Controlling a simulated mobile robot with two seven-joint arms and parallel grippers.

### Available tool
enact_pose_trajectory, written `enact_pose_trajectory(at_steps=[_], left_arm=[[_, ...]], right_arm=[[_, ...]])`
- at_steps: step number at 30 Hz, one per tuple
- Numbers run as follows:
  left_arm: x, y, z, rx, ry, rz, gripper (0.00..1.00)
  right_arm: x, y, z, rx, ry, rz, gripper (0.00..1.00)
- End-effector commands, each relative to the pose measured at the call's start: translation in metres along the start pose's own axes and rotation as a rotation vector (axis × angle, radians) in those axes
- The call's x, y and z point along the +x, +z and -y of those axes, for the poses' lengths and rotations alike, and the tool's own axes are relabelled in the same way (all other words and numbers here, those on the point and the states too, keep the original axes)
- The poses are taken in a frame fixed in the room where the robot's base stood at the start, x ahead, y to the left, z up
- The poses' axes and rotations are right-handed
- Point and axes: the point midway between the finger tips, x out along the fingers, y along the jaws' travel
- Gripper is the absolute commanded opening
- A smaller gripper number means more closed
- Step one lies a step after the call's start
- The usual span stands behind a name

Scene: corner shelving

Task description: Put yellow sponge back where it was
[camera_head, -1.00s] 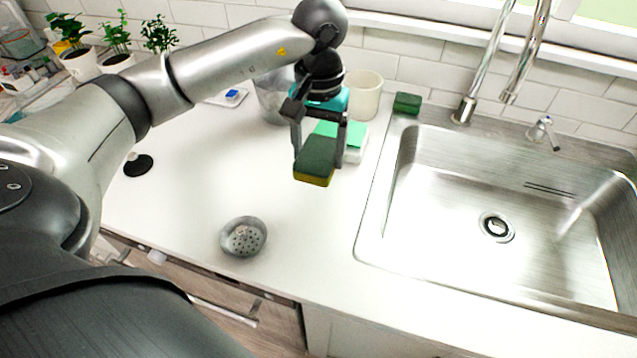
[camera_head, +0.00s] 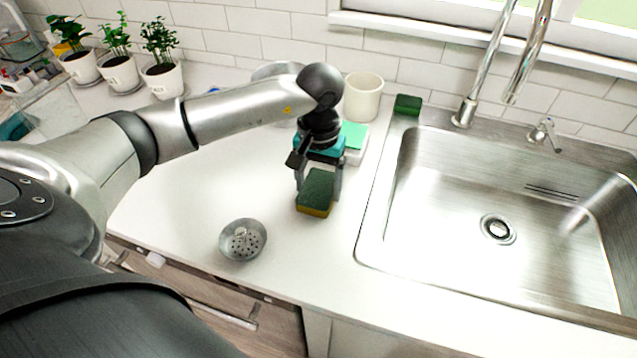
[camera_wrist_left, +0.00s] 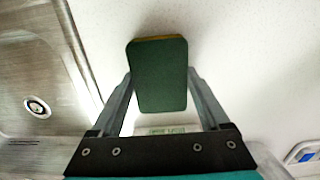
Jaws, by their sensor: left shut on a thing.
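My left gripper (camera_head: 318,182) is shut on the yellow sponge (camera_head: 316,193), which has a dark green scouring face and a yellow edge. The gripper points down and holds the sponge low over the white counter, left of the sink; I cannot tell whether it touches the counter. In the left wrist view the sponge (camera_wrist_left: 160,75) sits between the two fingers, green face toward the camera. A soap dish (camera_head: 242,240) with a perforated insert lies on the counter, left of and nearer than the sponge. My right gripper is not in view.
Another green sponge (camera_head: 407,105) lies at the sink's back left corner. The steel sink (camera_head: 470,180) is on the right. A mint-green and white item (camera_head: 354,140) and a cream cup (camera_head: 363,97) stand behind the gripper. Potted plants (camera_head: 118,72) stand at the back left.

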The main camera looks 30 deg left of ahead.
Motion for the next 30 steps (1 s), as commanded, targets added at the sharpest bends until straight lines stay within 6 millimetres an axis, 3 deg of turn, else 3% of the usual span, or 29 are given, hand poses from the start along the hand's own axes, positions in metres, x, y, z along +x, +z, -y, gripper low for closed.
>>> enact_pose_trajectory(at_steps=[1,2,7,18,30], left_arm=[[0.003,0.000,0.000,0.000,0.000,0.000,0.35],[0.002,0.000,0.000,0.000,0.000,0.000,0.81],[0.001,0.000,0.000,0.000,0.000,0.000,1.00],[-0.005,0.000,0.000,0.000,0.000,0.000,1.00],[-0.088,-0.001,0.000,0.000,0.001,-0.005,1.00]], right_arm=[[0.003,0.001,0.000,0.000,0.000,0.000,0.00],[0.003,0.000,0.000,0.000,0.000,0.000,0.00],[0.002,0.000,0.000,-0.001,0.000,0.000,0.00],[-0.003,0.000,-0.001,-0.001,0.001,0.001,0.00],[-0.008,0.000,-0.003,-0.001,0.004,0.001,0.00]])
